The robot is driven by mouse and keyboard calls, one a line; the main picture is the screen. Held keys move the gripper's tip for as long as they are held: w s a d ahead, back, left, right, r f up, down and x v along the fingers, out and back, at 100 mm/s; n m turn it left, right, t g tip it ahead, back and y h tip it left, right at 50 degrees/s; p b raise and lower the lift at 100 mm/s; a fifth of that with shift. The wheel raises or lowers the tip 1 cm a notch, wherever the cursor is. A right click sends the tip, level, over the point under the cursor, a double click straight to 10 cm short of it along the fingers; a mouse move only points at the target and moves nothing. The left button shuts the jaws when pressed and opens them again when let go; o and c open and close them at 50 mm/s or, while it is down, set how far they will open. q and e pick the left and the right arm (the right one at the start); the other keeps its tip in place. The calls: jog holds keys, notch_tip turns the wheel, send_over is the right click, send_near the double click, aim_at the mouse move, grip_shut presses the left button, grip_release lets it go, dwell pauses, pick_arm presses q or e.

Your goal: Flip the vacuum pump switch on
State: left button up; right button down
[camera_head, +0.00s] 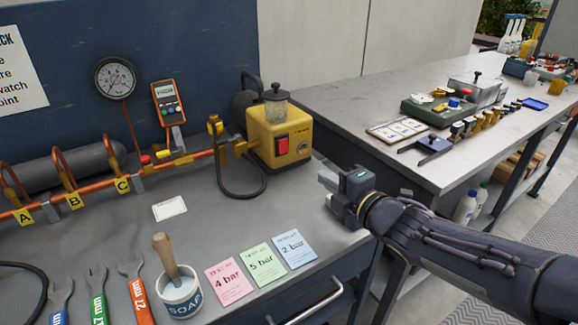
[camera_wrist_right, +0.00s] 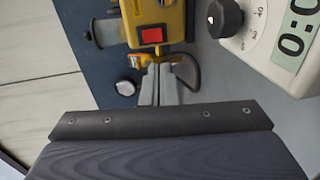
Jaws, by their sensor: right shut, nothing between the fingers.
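The yellow vacuum pump (camera_head: 300,130) stands on the grey bench against the blue panel. Its red switch (camera_head: 282,146) is on the front face; I cannot tell its position. A clear jar (camera_head: 275,105) sits on top. My right gripper (camera_head: 327,179) is shut and empty, to the right of the pump's front and apart from it. In the right wrist view the shut fingers (camera_wrist_right: 160,84) point toward the pump (camera_wrist_right: 173,18), just below the red switch (camera_wrist_right: 152,35). My left gripper is not in view.
A copper pipe (camera_head: 100,188) with valves A, B, C, a gauge (camera_head: 116,78) and a black hose (camera_head: 240,194) lie left of the pump. Cards (camera_head: 262,263) and a soap pot (camera_head: 181,294) sit in front. A white device with a black knob (camera_wrist_right: 224,17) appears at right in the wrist view.

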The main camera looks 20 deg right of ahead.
aim_at(285, 152)
jog(key=shift+w, duration=0.15)
jog(key=w+b, duration=0.1)
jog(key=w, duration=0.3)
jog(key=w+a+f+b, duration=0.1)
jog(key=w, duration=0.3)
jog(key=w+a+b, duration=0.1)
jog(key=w, duration=0.3)
jog(key=shift+w+f, duration=0.25)
jog(key=shift+f, duration=0.1)
jog(key=shift+w, duration=0.5)
